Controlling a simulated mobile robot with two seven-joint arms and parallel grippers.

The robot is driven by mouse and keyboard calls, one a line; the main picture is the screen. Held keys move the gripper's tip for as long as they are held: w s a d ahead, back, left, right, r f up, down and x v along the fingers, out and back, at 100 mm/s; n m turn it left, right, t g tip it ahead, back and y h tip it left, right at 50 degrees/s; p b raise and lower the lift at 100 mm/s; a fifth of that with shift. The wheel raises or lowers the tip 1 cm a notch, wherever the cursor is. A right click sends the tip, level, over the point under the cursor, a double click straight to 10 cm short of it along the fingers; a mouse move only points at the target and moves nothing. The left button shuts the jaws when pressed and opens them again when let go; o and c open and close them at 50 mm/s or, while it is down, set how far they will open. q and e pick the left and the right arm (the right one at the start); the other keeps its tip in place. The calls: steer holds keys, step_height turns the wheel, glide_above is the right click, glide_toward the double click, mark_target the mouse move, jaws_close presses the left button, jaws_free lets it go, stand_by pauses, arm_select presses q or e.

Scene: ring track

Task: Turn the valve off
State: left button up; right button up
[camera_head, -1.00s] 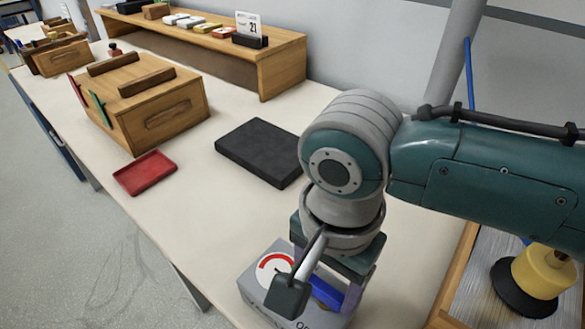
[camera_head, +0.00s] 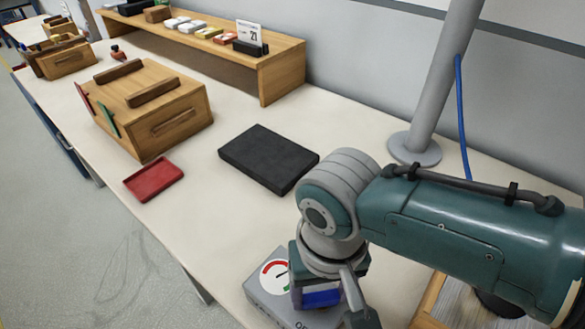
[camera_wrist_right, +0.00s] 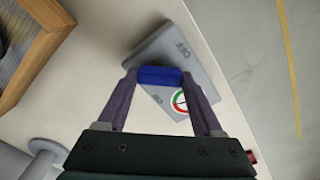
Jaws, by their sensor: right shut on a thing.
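The valve is a grey box (camera_head: 262,300) near the table's front edge, with a red, green and white dial on its top. Its blue handle (camera_head: 320,298) is between the fingers of my right gripper (camera_head: 318,293). In the right wrist view my right gripper (camera_wrist_right: 160,80) is shut on the blue handle (camera_wrist_right: 160,75), one finger at each end. The grey box (camera_wrist_right: 172,50) with the word OFF shows beyond it, and the dial (camera_wrist_right: 181,101) is partly hidden by a finger. My left gripper is not in view.
A black pad (camera_head: 268,158) and a red tray (camera_head: 153,179) lie on the table. A wooden box (camera_head: 155,112) stands at the left, with a wooden shelf (camera_head: 284,75) behind. A grey post (camera_head: 436,90) rises at the back right. A wooden-edged tray (camera_wrist_right: 38,40) is near the valve.

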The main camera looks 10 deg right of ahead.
steer(key=n+p, duration=0.1)
steer(key=n, duration=0.3)
steer(key=shift+s, duration=0.15)
steer(key=n, duration=0.3)
steer(key=shift+n, duration=0.6)
steer(key=o, duration=1.4)
steer(key=shift+c, duration=0.2)
